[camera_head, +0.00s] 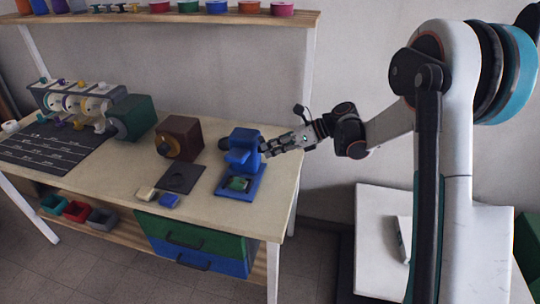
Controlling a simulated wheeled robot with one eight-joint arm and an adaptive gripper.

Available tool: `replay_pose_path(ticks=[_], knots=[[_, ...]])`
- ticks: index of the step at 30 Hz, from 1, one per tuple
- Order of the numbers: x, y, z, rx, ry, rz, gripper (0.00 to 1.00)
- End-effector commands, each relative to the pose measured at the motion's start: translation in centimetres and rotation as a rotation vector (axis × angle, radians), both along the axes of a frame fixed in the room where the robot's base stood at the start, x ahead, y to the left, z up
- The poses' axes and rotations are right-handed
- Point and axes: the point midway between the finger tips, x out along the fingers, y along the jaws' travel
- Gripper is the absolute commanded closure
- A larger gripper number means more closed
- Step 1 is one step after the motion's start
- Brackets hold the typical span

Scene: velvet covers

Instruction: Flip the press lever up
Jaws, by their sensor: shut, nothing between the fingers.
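The blue press (240,155) stands near the right end of the workbench, with a blue base plate that bears a small green piece (239,184). My gripper (267,150) is shut and reaches in from the right, with its fingertips at the right side of the press head. I cannot tell whether the fingertips touch the press. The press lever cannot be made out clearly; my gripper covers that side of the press.
A brown box with a round knob (180,138) stands left of the press. A green machine (133,117) and spools stand farther left. A shelf (200,18) runs above. A white table (375,230) stands right.

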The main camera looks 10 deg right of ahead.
Motion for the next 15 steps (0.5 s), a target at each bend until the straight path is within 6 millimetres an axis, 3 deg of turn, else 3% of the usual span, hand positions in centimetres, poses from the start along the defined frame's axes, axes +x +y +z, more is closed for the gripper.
replay_pose_path(ticks=[3, 15], knots=[[0.9, -0.3, 0.9, 0.031, 0.083, 0.000, 1.00], [2.5, -0.9, 2.1, 0.028, 0.076, -0.001, 1.00]])
